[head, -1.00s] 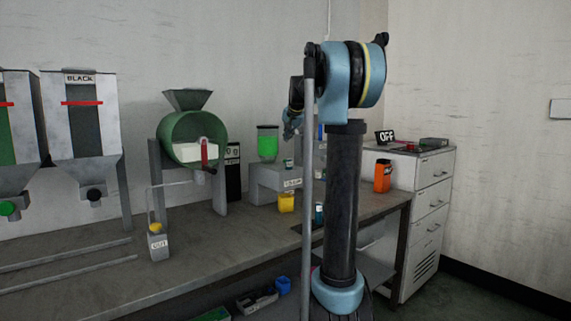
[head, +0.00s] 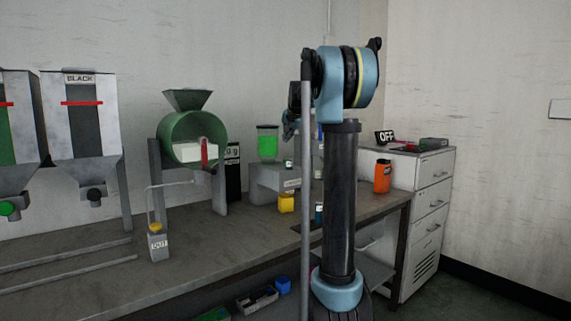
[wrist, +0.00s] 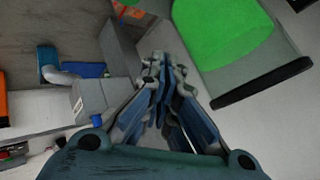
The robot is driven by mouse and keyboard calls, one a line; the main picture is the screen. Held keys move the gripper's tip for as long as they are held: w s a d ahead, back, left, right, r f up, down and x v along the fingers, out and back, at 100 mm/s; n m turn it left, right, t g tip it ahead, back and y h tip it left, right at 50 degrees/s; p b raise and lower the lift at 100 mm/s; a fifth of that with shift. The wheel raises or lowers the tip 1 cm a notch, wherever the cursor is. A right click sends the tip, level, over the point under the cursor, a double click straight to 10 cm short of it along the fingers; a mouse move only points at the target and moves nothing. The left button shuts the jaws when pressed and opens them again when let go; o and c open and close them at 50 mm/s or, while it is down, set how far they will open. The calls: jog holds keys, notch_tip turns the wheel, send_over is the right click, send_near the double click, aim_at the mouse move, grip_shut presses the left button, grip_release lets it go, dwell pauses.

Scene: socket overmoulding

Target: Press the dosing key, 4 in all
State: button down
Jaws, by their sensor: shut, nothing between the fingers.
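The doser is a clear hopper with green material (head: 267,148) on a grey housing (head: 262,178). A small labelled piece sits on the housing's front, above a yellow cup (head: 286,202). I cannot clearly make out the dosing key. My gripper is mostly hidden behind my arm in the head view, beside the hopper. In the wrist view my gripper (wrist: 160,62) is shut and empty, with its tips close to the grey housing. The green hopper (wrist: 222,38) fills the upper right there. Whether the tips touch anything cannot be told.
A green drum mixer (head: 180,135) stands left of the doser, with a small box (head: 158,245) at the bench front. An orange bottle (head: 383,176) is at the bench's right end, by a drawer cabinet (head: 432,190). The bench front is mostly clear.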

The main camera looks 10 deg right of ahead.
jog(key=shift+f, duration=3.35)
jog(key=shift+f, duration=0.9)
jog(key=shift+r, duration=1)
jog(key=shift+r, duration=2.5)
